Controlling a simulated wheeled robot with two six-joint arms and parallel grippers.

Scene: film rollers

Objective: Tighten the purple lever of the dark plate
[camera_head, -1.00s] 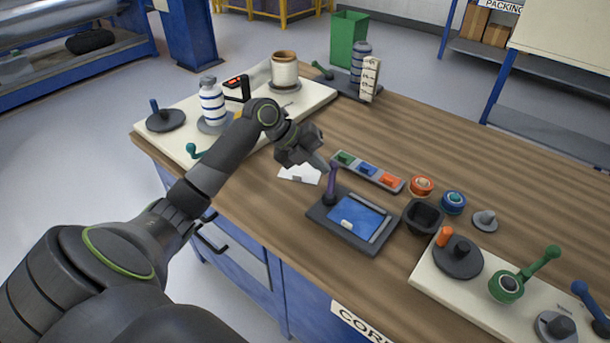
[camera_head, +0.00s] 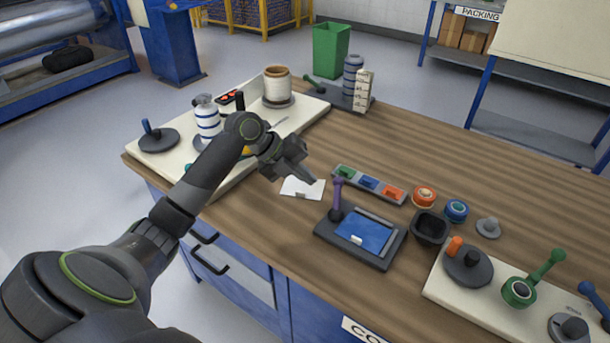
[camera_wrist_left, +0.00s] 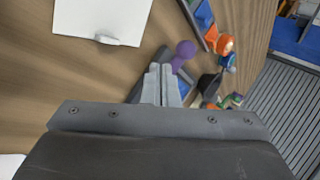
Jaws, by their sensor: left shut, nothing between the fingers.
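The dark plate (camera_head: 322,229) lies on the wooden table with a blue panel on it. Its purple lever (camera_head: 337,194) stands nearly upright at the plate's left corner. My left gripper (camera_head: 311,179) is shut and empty, up and to the left of the lever and apart from it in the head view. In the left wrist view the shut fingertips (camera_wrist_left: 160,68) show in front of the plate, with the lever's purple knob (camera_wrist_left: 186,49) just beyond them. The gripper hides much of the plate there. My right gripper is not in view.
A white card (camera_head: 303,188) lies below the left gripper. A tray of coloured blocks (camera_head: 369,184), a black cup (camera_head: 430,228) and orange and blue rollers stand right of the lever. A cream board (camera_head: 450,290) with a green lever is at the right front.

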